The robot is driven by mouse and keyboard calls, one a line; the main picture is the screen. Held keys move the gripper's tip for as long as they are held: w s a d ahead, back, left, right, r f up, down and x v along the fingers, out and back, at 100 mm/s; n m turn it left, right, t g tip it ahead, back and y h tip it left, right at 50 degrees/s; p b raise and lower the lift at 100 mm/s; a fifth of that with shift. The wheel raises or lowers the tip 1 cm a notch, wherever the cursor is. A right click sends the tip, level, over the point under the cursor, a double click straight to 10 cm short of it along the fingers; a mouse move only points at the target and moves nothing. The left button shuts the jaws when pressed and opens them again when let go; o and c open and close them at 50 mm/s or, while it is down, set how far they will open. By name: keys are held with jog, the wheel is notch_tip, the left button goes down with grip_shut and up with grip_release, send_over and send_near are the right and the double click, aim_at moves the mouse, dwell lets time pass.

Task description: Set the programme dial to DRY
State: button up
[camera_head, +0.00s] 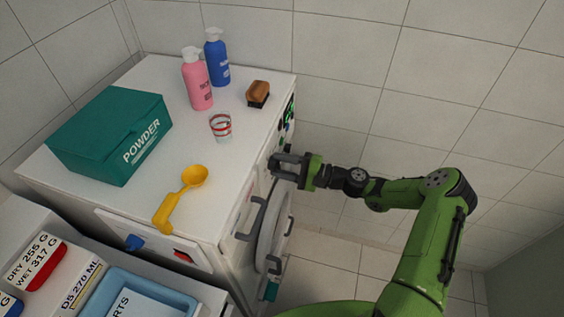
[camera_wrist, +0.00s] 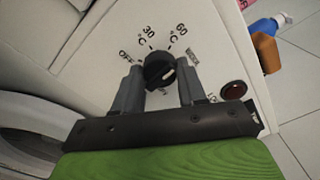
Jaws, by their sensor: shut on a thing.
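The programme dial (camera_wrist: 156,66) is a round black knob on the white machine's front panel, in the wrist view. My gripper (camera_wrist: 158,80) has a finger on either side of the dial and is shut on it. A white mark shows on the dial's lower right part. OFF, 30 °C and 60 °C are printed around it. Another label is at its right, too small to read surely, and one below is mostly hidden by the dial and fingers. I cannot make out DRY on the dial. In the head view, my gripper (camera_head: 283,166) is at the machine's front and covers the dial.
The white machine (camera_head: 150,200) carries a green powder box (camera_head: 108,135), yellow scoop (camera_head: 185,190), striped glass (camera_head: 221,127), two bottles and a brush (camera_head: 258,94). Its round door (camera_head: 272,225) is below my gripper.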

jog(key=shift+f+m+p, duration=0.1)
jog(key=shift+m+p, duration=4.55)
jog(key=shift+m, duration=8.45)
jog(key=o, duration=1.1)
jog(key=shift+c, duration=0.2)
jog(key=shift+d, duration=0.1)
jog(key=b+v, duration=0.2)
jog(key=v, duration=1.3)
jog(key=shift+s+d, duration=0.15)
jog(key=shift+d, duration=0.1)
